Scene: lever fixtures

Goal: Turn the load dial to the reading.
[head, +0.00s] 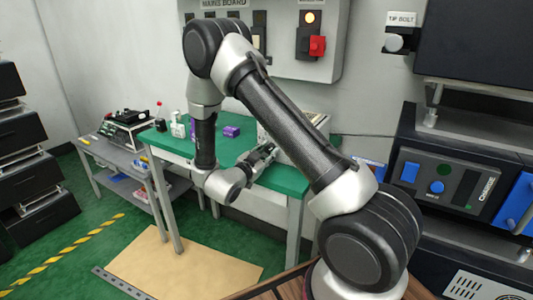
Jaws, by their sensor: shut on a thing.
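My gripper (265,154) is over the green-topped table, at the near left side of a pale box-shaped unit (268,136). My arm's forearm crosses in front of most of this unit. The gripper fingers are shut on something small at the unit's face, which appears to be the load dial. The dial itself is hidden by the fingers, and its scale and reading are too small to make out.
The green table (284,183) also holds purple blocks (231,131) and small white items (178,127). A wall panel (283,60) has a red lever (317,46). A charger unit (443,184) stands at right. A grey bench (107,152) is at left. Floor is open at front left.

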